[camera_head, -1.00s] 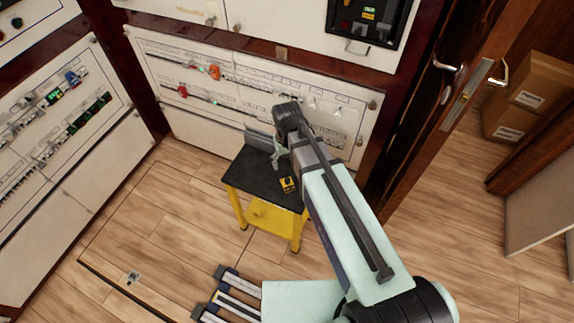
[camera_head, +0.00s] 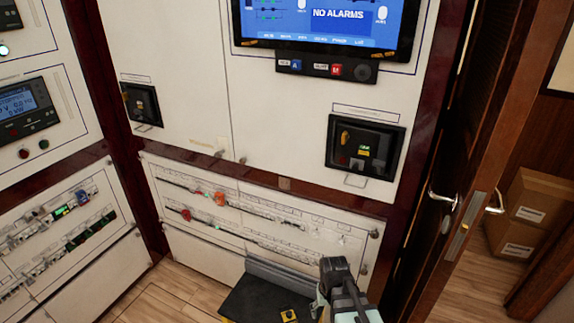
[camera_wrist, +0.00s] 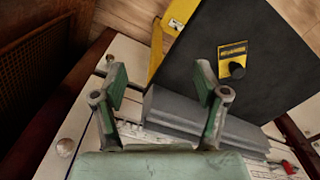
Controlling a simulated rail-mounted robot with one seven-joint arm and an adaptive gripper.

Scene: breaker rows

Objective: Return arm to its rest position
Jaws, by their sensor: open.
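My arm (camera_head: 345,292) shows at the bottom right of centre in the head view, in front of the lower breaker panel and beside the black-topped stool. The fingers are not clearly seen there. In the wrist view my gripper (camera_wrist: 161,82) is open, with its two green-padded fingers spread wide and nothing between them. Beyond the fingers lie the stool's black top (camera_wrist: 255,55) and a grey raised ledge (camera_wrist: 190,120) along its edge.
The lower breaker panel (camera_head: 290,222) with red and orange switches stands behind the arm. Above it are a black breaker unit (camera_head: 365,148) and a blue screen reading NO ALARMS (camera_head: 340,18).

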